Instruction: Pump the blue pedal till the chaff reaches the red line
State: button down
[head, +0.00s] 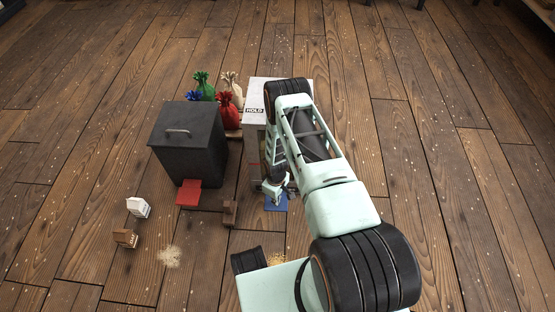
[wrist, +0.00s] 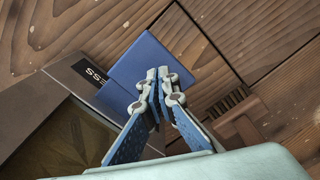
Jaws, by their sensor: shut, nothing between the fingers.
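The blue pedal (head: 276,204) sticks out at floor level from the front of a pale cabinet (head: 258,92), mostly behind my arm in the head view. In the wrist view the blue pedal (wrist: 148,72) is a flat plate beside a label ending in "ESS". My gripper (wrist: 158,75) is shut and empty, its fingertips over the pedal's face; I cannot tell if they touch it. In the head view my gripper (head: 276,192) is just above the pedal. A short red mark (head: 254,165) shows on the cabinet's front. The chaff level is hidden or unclear.
A dark bin (head: 190,140) with a red pedal (head: 188,193) stands left of the cabinet. Several coloured sacks (head: 229,108) stand behind. The right floor is clear.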

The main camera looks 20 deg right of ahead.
jog(key=shift+f, duration=0.1)
jog(key=shift+f+b, duration=1.25)
jog(key=shift+f, duration=1.2)
jog(key=shift+s+f, duration=0.1)
jog(key=shift+f, duration=0.05)
notch_tip(320, 180, up, 9)
jog(key=p, duration=0.6)
